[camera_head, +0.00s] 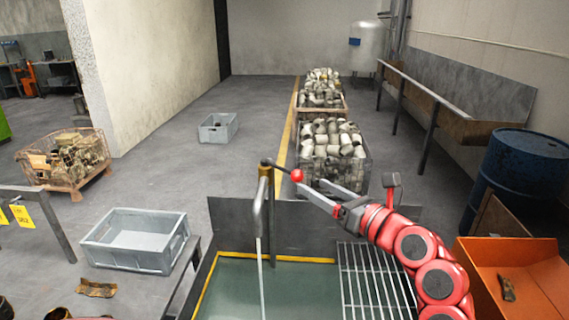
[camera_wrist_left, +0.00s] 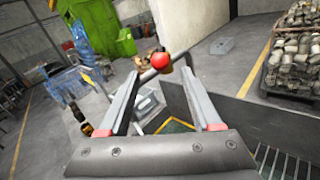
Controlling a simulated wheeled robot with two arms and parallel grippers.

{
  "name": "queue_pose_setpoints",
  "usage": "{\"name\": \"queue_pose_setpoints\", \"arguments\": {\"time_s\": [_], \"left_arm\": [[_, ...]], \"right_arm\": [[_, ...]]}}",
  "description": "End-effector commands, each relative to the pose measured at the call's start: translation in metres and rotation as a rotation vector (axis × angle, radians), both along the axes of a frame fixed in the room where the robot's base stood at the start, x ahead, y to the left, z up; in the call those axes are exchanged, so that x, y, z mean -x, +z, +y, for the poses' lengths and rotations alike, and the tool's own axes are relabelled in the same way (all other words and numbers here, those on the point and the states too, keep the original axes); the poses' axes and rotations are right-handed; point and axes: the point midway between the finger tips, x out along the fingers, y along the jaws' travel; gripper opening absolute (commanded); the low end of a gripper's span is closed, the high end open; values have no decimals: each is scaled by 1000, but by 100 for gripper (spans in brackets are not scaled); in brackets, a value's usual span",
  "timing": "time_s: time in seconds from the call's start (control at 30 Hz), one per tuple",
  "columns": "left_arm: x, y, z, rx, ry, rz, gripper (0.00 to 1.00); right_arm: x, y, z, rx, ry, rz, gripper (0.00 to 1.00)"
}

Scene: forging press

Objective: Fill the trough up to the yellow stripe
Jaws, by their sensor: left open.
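The trough (camera_head: 225,212) is at the bottom centre of the head view, with greenish water (camera_head: 235,285) in it. A yellow stripe (camera_head: 290,259) runs along its inner walls, and the water surface lies close to it; I cannot tell the exact gap. A brass tap (camera_head: 264,185) stands over the trough, and a thin stream (camera_head: 261,275) falls from its spout. Its lever ends in a red ball (camera_head: 297,175). My left gripper (camera_head: 308,187) is open at the ball; in the wrist view the ball (camera_wrist_left: 159,60) shows between the fingertips (camera_wrist_left: 160,78). Contact is unclear.
A metal grate (camera_head: 372,280) covers the trough's right side. An orange bin (camera_head: 515,275) and a blue drum (camera_head: 520,170) stand right. A grey crate (camera_head: 135,262) is left. Crates of metal parts (camera_head: 335,160) stand behind the tap.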

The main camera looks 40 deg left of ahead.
Motion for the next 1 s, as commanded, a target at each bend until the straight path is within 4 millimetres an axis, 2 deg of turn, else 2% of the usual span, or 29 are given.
{"name": "queue_pose_setpoints", "arguments": {"time_s": [0.03,0.2,0.4,0.5,0.7,0.93,1.0], "left_arm": [[-2,4,14,-1,5,2,65],[-12,3,54,0,6,4,65],[-21,3,92,-4,5,2,65],[-25,2,103,-2,4,3,65],[-27,0,113,-2,1,2,65],[-28,0,113,-2,1,2,65],[-28,0,113,-2,1,2,53]], "right_arm": [[0,8,0,0,0,0,0],[0,21,0,0,0,0,0],[0,33,0,0,0,0,0],[0,36,0,0,0,0,0],[0,38,0,0,0,0,0],[0,37,0,0,0,0,0],[0,37,0,0,0,0,0]]}}
